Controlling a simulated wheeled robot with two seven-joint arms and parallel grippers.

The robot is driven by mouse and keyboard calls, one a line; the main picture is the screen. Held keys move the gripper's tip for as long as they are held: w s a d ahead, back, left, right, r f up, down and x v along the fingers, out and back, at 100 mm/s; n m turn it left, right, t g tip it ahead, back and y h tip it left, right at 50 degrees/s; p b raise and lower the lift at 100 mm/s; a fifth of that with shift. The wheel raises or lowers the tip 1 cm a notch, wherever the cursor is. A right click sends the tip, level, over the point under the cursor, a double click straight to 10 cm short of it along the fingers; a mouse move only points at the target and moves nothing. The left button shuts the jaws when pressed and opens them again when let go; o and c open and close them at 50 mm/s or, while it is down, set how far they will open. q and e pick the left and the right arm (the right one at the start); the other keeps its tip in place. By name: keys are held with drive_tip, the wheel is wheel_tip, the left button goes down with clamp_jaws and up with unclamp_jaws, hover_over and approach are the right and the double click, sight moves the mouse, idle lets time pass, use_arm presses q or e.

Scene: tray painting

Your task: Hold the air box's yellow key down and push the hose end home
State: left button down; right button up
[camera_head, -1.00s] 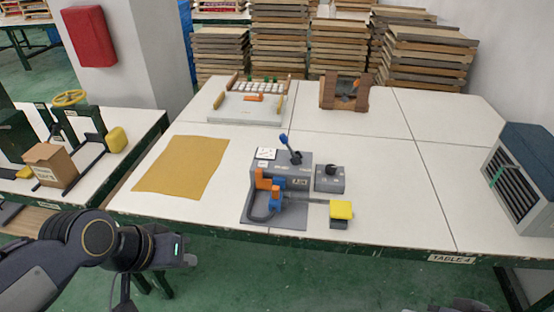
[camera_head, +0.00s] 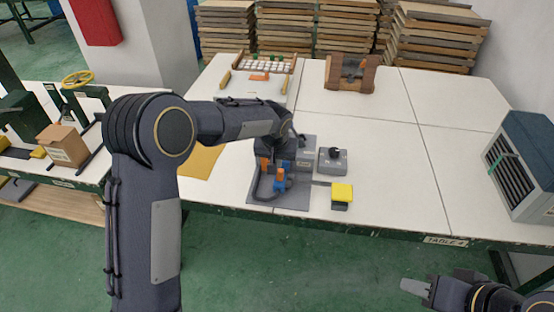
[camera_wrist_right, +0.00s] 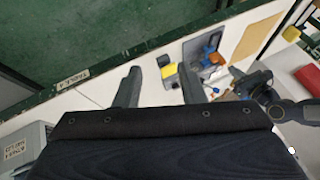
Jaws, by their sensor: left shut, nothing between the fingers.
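The grey air box (camera_head: 304,162) stands on a grey base plate near the table's front edge. Its yellow key (camera_head: 342,192) sticks out to the right and also shows in the right wrist view (camera_wrist_right: 168,71). The blue hose end (camera_head: 280,181) is at the box's front, by an orange part; I cannot tell how far it is in. My left gripper (camera_head: 297,140) is shut and empty over the back of the box, partly hidden by its own arm. My right gripper (camera_head: 415,287) is open and empty, off the table's front edge; its spread fingers (camera_wrist_right: 158,82) show in the wrist view.
A small grey box with a black knob (camera_head: 333,160) stands right of the air box. A mustard mat (camera_head: 200,162) lies left, partly behind my left arm. A dark vented unit (camera_head: 520,160) stands at the right edge. The table's right middle is clear.

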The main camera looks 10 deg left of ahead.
drive_tip(key=c, duration=0.6)
drive_tip(key=shift+w+d+r, duration=0.1)
drive_tip(key=shift+w+r, duration=0.05)
drive_tip(key=shift+w, duration=0.15)
clamp_jaws()
drive_tip(key=w+g+h, duration=0.2)
drive_tip(key=w, duration=2)
drive_tip(key=shift+n+h, duration=0.8)
drive_tip(key=shift+h, duration=0.1)
drive_tip(key=w+a+f, duration=0.3)
drive_tip(key=w+f, duration=0.2)
drive_tip(key=w+a+f, duration=0.4)
drive_tip(key=w+f, duration=0.1)
drive_tip(key=w, duration=0.1)
drive_tip(key=w+a+f, duration=0.3)
drive_tip(key=w+f, duration=0.2)
drive_tip(key=shift+w+a+f, duration=0.15)
drive_tip(key=shift+a, duration=0.05)
drive_tip(key=shift+f, duration=0.15)
